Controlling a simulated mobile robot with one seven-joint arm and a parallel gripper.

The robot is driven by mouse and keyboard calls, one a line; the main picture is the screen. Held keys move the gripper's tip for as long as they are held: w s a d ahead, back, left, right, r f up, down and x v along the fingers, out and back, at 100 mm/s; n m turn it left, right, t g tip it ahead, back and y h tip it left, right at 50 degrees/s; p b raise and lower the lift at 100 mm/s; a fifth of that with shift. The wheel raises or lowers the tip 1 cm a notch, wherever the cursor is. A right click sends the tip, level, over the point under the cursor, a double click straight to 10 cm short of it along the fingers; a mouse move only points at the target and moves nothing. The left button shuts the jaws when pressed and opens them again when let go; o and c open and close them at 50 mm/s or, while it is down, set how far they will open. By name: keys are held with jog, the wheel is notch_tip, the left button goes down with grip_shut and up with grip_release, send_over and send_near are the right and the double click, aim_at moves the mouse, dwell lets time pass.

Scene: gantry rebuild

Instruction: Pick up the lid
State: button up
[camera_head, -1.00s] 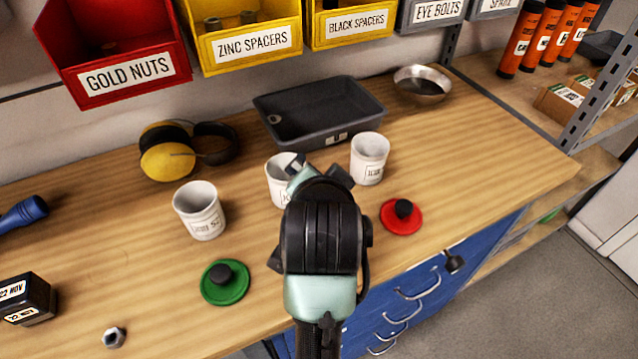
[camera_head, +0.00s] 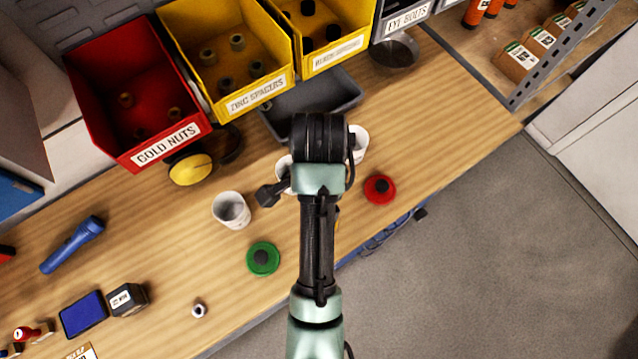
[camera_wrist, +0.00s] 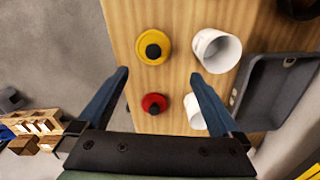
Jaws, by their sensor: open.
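A yellow lid (camera_wrist: 150,34) with a black knob lies on the wooden bench in the wrist view, mostly hidden behind my arm in the head view. A red lid (camera_head: 387,197) with a black knob lies right of my arm; it also shows in the wrist view (camera_wrist: 147,97). A green lid (camera_head: 249,262) with a black knob lies left of my arm. My gripper (camera_wrist: 159,75) is open and empty above the bench, the yellow and red lids showing between its fingers. The head view hides its fingertips.
White cups stand behind the lids: one at left (camera_head: 231,211), one at right (camera_head: 359,148), one mostly hidden by my arm. A grey tray (camera_head: 345,88) and labelled bins (camera_head: 140,100) are at the back. A hex nut (camera_head: 199,310) lies near the front edge.

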jog(key=f+b, duration=0.2)
jog(key=f, duration=0.1)
jog(key=s+f+b, duration=0.1)
jog(key=shift+d+f+b, duration=0.1)
jog(key=shift+f+b, duration=0.3)
jog(key=shift+w+d+f+p, duration=0.15)
jog(key=shift+f+p, duration=0.35)
jog(key=shift+f, duration=1.4)
jog(key=shift+d+f+p, duration=0.1)
jog(key=shift+f+p, duration=0.4)
jog(key=shift+f, duration=1.35)
jog(key=c, duration=0.9)
